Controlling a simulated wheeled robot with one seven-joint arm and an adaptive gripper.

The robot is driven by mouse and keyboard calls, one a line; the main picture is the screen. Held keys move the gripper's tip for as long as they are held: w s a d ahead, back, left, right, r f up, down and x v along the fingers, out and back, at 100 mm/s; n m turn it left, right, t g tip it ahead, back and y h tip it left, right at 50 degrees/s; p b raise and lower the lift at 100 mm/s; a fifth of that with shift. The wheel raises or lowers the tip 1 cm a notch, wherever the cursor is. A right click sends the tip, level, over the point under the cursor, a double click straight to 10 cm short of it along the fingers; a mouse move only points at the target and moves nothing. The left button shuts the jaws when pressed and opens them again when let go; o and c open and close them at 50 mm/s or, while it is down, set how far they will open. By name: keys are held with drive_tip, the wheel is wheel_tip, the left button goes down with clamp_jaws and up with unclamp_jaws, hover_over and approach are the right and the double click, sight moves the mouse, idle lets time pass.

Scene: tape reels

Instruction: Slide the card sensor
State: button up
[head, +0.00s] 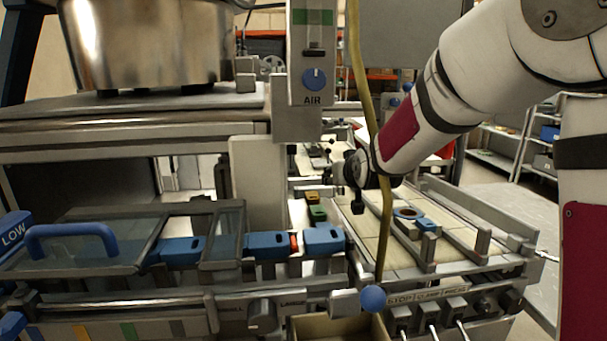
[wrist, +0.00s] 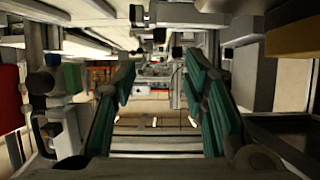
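I cannot tell for certain which part is the card sensor. A small blue block (head: 427,225) sits on the pale belt at the right, beside a ring-shaped piece (head: 408,212); either could be unrelated to it. My gripper (head: 345,182) shows small and dark at the end of the white and red arm, above the left side of the belt. In the wrist view my gripper (wrist: 165,85) is open, its teal-padded fingers wide apart with nothing between them. Several small parts beyond the fingers are too small to tell.
A yellow hose (head: 365,100) hangs in front of my gripper. The AIR panel (head: 312,75) stands left of it. Metal rails (head: 440,245) edge the belt (head: 470,238). An open cardboard box (head: 335,329) lies below.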

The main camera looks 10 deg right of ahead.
drive_tip(key=shift+t, duration=0.3)
drive_tip(key=b+x, duration=0.1)
drive_tip(key=x, duration=1.5)
drive_tip(key=shift+w+r, duration=0.1)
drive_tip(key=shift+w, duration=0.25)
clamp_jaws()
